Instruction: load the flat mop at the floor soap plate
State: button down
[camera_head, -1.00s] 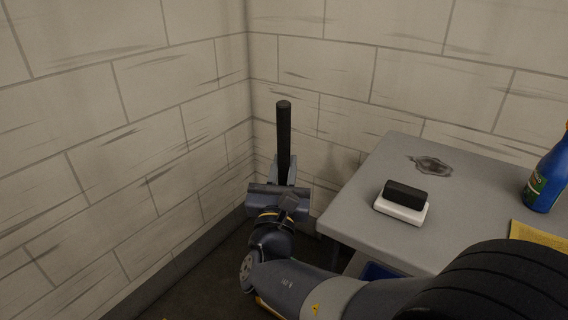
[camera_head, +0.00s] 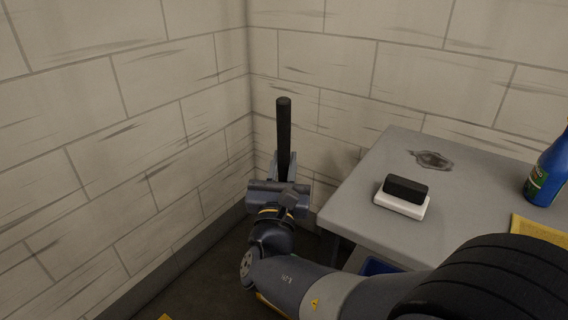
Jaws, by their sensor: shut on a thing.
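My gripper (camera_head: 283,172) is shut on an upright black handle (camera_head: 284,125) in the corner between two block walls. The handle's top end stands clear above the jaws. My gripper and arm hide whatever is below the handle, so I cannot see a mop head. No floor soap plate can be made out in this view.
A grey table (camera_head: 363,213) stands to the right of my gripper. On it are a white block with a black top (camera_head: 401,207), a dark stain (camera_head: 432,160), a blue bottle (camera_head: 549,172) and a yellow cloth (camera_head: 540,232). A blue thing (camera_head: 378,267) shows below the table's edge.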

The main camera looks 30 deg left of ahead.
aim_at(282, 146)
jog(key=shift+f+b, duration=0.5)
jog(key=shift+f, duration=0.05)
dwell(0.4)
jog(key=shift+r, duration=0.15)
dwell(0.5)
jog(key=shift+r+p, duration=2.4)
jog(key=shift+r, duration=1.1)
jog(key=shift+s+f, duration=0.1)
